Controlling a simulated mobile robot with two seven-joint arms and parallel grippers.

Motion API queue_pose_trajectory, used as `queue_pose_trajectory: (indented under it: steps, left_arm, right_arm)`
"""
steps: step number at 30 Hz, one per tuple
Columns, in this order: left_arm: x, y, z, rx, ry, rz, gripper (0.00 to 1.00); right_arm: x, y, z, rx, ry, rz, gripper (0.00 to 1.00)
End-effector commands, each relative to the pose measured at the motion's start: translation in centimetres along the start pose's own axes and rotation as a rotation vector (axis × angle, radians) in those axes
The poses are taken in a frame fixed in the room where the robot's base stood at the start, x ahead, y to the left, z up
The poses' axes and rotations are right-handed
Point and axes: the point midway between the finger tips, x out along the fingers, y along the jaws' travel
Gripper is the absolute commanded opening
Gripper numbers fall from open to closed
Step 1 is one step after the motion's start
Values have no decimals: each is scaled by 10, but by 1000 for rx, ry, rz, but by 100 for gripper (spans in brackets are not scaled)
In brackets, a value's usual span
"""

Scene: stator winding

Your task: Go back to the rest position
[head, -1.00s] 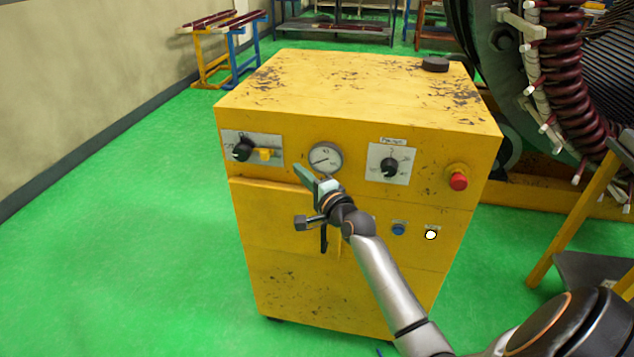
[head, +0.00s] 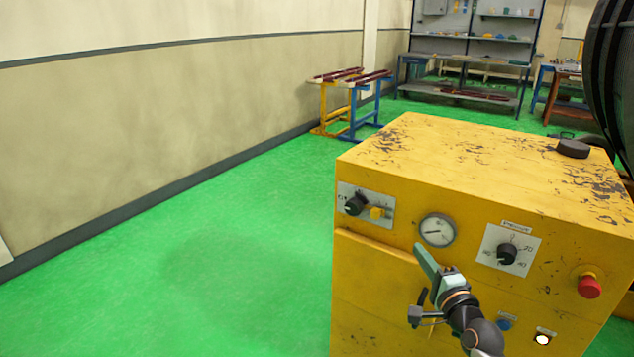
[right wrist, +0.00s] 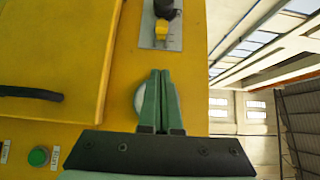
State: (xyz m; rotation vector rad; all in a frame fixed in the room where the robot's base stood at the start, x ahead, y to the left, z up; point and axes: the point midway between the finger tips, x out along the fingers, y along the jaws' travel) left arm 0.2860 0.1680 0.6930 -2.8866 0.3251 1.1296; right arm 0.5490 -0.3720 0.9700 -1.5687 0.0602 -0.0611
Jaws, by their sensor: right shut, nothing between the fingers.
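My right gripper (head: 424,260) is in front of the yellow cabinet (head: 480,165), just below its round gauge (head: 437,230). Its green fingers are shut together with nothing between them. In the right wrist view the shut fingers (right wrist: 160,80) point along the cabinet front and partly cover the pale gauge. I cannot tell how small the gap to the panel is. My left gripper is not in view.
The cabinet front carries a left knob with a yellow switch (head: 377,213), a right knob (head: 507,254), a red button (head: 589,287) and a lit white lamp (head: 542,339). A black puck (head: 573,148) lies on top. Green floor (head: 200,250) on the left is clear.

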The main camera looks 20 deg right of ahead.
Motion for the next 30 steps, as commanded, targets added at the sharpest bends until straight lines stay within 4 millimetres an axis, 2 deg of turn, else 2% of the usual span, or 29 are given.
queue_pose_trajectory:
  steps: [2, 4, 5, 8, 11, 12, 15, 18, 21, 24, 27, 30]
  left_arm:
    - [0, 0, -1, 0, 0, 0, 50]
    - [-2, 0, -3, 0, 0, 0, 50]
    - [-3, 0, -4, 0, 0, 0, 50]
    - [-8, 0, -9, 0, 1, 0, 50]
    - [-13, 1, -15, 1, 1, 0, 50]
    - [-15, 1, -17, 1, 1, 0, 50]
    - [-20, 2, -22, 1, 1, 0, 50]
    - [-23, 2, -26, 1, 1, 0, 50]
    - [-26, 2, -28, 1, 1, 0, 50]
    - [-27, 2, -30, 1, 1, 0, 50]
    - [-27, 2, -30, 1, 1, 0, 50]
    - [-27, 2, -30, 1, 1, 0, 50]
  right_arm:
    - [-2, 4, 2, -18, -4, 10, 0]
    - [-7, 17, 10, -79, -17, 43, 0]
    - [-12, 26, 16, -122, -28, 65, 0]
    - [-37, 69, 42, -341, -92, 165, 0]
    - [-79, 121, 76, -630, -208, 275, 0]
    - [-99, 140, 90, -747, -266, 309, 0]
    - [-152, 181, 122, -1018, -424, 369, 0]
    - [-204, 209, 148, -1237, -577, 390, 0]
    - [-243, 225, 166, -1395, -699, 383, 0]
    - [-267, 234, 177, -1488, -776, 370, 0]
    - [-278, 237, 182, -1531, -811, 360, 0]
    - [-279, 238, 183, -1539, -816, 358, 0]
